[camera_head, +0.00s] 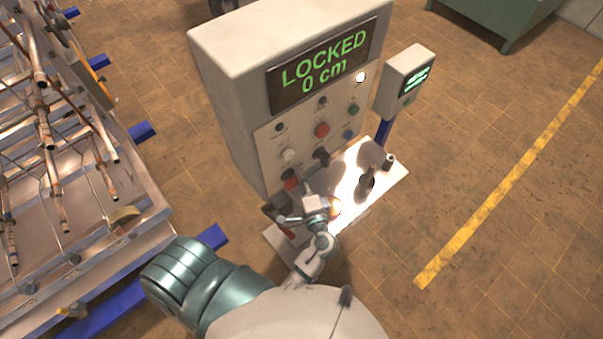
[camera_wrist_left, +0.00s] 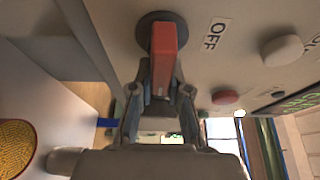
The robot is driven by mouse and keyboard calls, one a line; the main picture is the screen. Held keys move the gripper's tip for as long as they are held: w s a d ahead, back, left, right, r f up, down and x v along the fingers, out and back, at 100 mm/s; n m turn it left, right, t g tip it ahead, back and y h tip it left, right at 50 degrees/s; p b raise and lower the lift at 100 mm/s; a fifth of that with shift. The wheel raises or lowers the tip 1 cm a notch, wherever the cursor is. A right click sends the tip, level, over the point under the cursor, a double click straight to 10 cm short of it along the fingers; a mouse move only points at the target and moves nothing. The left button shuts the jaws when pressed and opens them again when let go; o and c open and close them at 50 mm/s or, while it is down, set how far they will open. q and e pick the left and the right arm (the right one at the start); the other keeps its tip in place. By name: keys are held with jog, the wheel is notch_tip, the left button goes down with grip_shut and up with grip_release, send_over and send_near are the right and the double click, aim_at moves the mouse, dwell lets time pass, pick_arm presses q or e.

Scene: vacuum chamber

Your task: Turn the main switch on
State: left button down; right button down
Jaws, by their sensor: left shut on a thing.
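The main switch is a red handle on a dark round base, seen close in the left wrist view (camera_wrist_left: 163,48), with an "OFF" label (camera_wrist_left: 215,33) beside it. In the head view the red switch (camera_head: 290,180) sits low on the left of the control panel's front. My left gripper (camera_head: 302,196) is at the switch. In the wrist view its two fingers (camera_wrist_left: 160,92) are shut on the red handle, one on each side. The gripper partly hides the switch in the head view. My right gripper is in neither view.
The control cabinet (camera_head: 225,75) shows "LOCKED 0 cm" on its display (camera_head: 325,65). Several buttons, including a red one (camera_head: 321,130), are near the switch. A lit shelf (camera_head: 395,175) with a joystick (camera_head: 380,158) juts out below. A metal pipe frame (camera_head: 90,200) stands left.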

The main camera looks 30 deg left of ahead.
pick_arm(q)
jog(key=shift+f, duration=0.2)
dwell(0.3)
jog(key=c, duration=1.1)
grip_release()
jog(key=shift+w, duration=0.1)
jog(key=v, duration=0.7)
jog(key=shift+d+r, duration=0.1)
jog(key=shift+d, duration=0.15)
